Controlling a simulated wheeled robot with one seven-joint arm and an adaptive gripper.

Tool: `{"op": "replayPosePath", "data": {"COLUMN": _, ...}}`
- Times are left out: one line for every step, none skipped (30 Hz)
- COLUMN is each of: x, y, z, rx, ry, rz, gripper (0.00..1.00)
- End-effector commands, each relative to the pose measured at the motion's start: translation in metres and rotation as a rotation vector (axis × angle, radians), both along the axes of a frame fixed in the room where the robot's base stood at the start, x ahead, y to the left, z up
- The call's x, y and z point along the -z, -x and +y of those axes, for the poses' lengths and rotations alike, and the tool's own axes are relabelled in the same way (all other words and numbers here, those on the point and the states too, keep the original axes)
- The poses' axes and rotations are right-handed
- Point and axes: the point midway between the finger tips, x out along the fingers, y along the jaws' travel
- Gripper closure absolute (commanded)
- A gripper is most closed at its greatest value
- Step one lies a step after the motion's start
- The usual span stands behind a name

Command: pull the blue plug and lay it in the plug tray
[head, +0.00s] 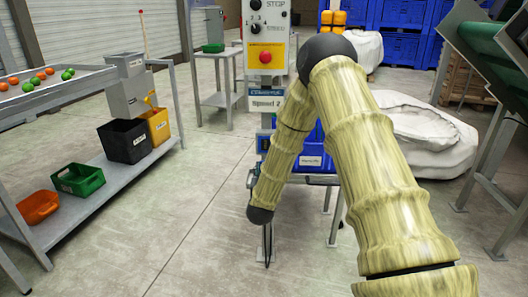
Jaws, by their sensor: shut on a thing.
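My arm reaches across the middle of the head view and bends down to a black wrist ball in front of the control post. Only a small dark part of my gripper (252,179) shows, at the left edge of my forearm; its fingertips are hidden. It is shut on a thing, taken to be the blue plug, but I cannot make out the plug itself. I cannot make out the plug tray for certain. A thin dark loop, perhaps a cable (267,246), hangs below the wrist in front of the post's foot.
The post carries a yellow panel with a red button (265,57). A labelled blue bin (312,158) stands behind my forearm. At left, a steel table (66,88) holds a black bin (124,140), green crate (79,180) and orange bin (38,207) on its lower shelf. Floor between is clear.

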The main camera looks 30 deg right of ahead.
Motion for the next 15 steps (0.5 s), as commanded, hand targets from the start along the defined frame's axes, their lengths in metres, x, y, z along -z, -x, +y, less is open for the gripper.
{"op": "replayPosePath", "data": {"x": 0.004, "y": 0.000, "z": 0.000, "rx": 0.000, "ry": 0.001, "rz": 0.001, "gripper": 1.00}}
{"op": "replayPosePath", "data": {"x": 0.005, "y": 0.000, "z": 0.000, "rx": 0.000, "ry": 0.001, "rz": 0.001, "gripper": 1.00}}
{"op": "replayPosePath", "data": {"x": 0.007, "y": 0.000, "z": 0.000, "rx": 0.000, "ry": 0.001, "rz": 0.001, "gripper": 1.00}}
{"op": "replayPosePath", "data": {"x": 0.008, "y": 0.000, "z": 0.000, "rx": 0.000, "ry": 0.001, "rz": 0.001, "gripper": 1.00}}
{"op": "replayPosePath", "data": {"x": 0.009, "y": 0.000, "z": 0.000, "rx": 0.000, "ry": 0.001, "rz": 0.001, "gripper": 1.00}}
{"op": "replayPosePath", "data": {"x": 0.011, "y": 0.000, "z": 0.000, "rx": 0.000, "ry": 0.001, "rz": 0.001, "gripper": 1.00}}
{"op": "replayPosePath", "data": {"x": 0.012, "y": 0.000, "z": 0.000, "rx": 0.000, "ry": 0.001, "rz": 0.001, "gripper": 1.00}}
{"op": "replayPosePath", "data": {"x": 0.014, "y": 0.000, "z": 0.000, "rx": 0.000, "ry": 0.001, "rz": 0.001, "gripper": 1.00}}
{"op": "replayPosePath", "data": {"x": 0.015, "y": 0.000, "z": 0.000, "rx": 0.000, "ry": 0.001, "rz": 0.000, "gripper": 1.00}}
{"op": "replayPosePath", "data": {"x": 0.017, "y": 0.000, "z": 0.000, "rx": 0.000, "ry": 0.001, "rz": 0.000, "gripper": 1.00}}
{"op": "replayPosePath", "data": {"x": 0.018, "y": 0.000, "z": 0.000, "rx": 0.000, "ry": 0.001, "rz": 0.000, "gripper": 1.00}}
{"op": "replayPosePath", "data": {"x": 0.020, "y": 0.000, "z": 0.000, "rx": 0.000, "ry": 0.001, "rz": 0.000, "gripper": 1.00}}
{"op": "replayPosePath", "data": {"x": 0.021, "y": 0.000, "z": 0.000, "rx": 0.000, "ry": 0.001, "rz": 0.000, "gripper": 1.00}}
{"op": "replayPosePath", "data": {"x": 0.022, "y": 0.000, "z": 0.000, "rx": 0.000, "ry": 0.001, "rz": 0.000, "gripper": 1.00}}
{"op": "replayPosePath", "data": {"x": 0.024, "y": 0.000, "z": 0.000, "rx": 0.000, "ry": 0.001, "rz": 0.000, "gripper": 1.00}}
